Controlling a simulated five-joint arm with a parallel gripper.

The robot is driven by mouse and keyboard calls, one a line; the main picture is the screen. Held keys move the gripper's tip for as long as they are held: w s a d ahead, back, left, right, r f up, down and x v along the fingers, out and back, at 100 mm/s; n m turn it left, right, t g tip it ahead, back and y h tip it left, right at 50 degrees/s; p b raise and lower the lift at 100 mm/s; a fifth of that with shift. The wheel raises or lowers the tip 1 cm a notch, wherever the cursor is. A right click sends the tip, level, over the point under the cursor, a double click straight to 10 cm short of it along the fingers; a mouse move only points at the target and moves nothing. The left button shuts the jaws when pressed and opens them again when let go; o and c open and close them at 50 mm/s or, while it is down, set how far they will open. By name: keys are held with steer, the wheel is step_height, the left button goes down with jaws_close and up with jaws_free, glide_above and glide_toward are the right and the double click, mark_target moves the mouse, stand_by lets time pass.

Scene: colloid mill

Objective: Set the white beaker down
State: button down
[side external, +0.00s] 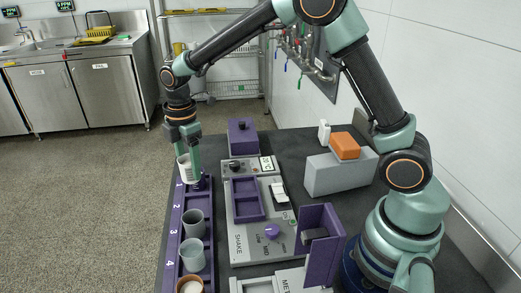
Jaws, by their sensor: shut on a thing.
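My gripper (187,150) points down over the far end of the purple rack (172,235) and is shut on the white beaker (184,168). The beaker is upright between the fingers, at the slot marked 1. One finger hides part of its right side. I cannot tell whether its base touches the rack or hangs just above it.
Nearer slots hold a dark grey cup (194,224), a light grey cup (192,255) and an orange-brown cup (190,285). Right of the rack is a grey shaker panel (245,245) with a purple tray. A purple upright plate (320,245) and a grey block (335,175) stand further right.

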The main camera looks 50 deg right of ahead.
step_height(320, 180, down, 10)
steer(key=shift+r, duration=0.15)
stand_by(0.3)
steer(key=shift+f, duration=0.25)
steer(key=shift+c, duration=0.9)
jaws_free()
steer(key=shift+r, duration=0.1)
